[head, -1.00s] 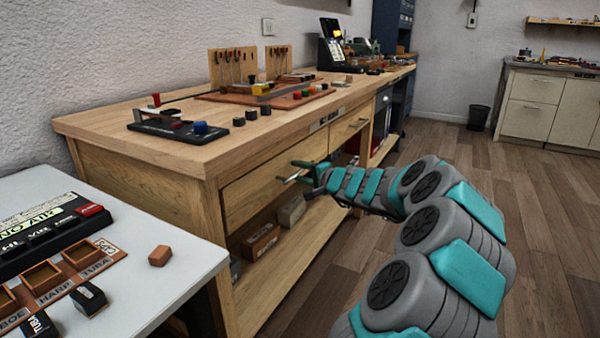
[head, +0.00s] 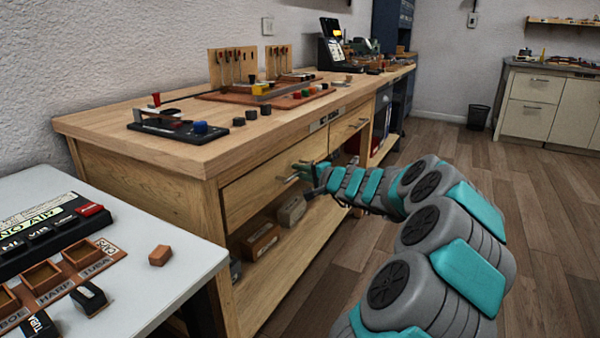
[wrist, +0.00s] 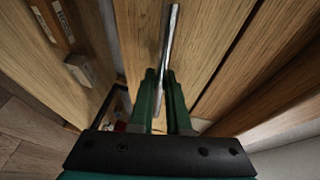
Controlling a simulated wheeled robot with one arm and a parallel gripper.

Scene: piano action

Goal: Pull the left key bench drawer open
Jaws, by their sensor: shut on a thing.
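The left key bench drawer (head: 252,192) is a wide wooden front under the bench top at its near end, and it looks flush with the bench frame. Its handle (wrist: 171,40) is a metal bar that runs between my fingers in the wrist view. My gripper (wrist: 161,78) has green fingers and is shut on this handle. In the head view my gripper (head: 300,172) is at the drawer front, with part of the handle showing to its left. The drawer's inside is hidden.
The key bench (head: 150,155) carries small parts and tool boards. A second drawer (head: 349,126) is to the right. Boxes (head: 261,241) lie on the shelf below. A white table (head: 175,275) stands at the near left. The floor (head: 540,220) at right is clear.

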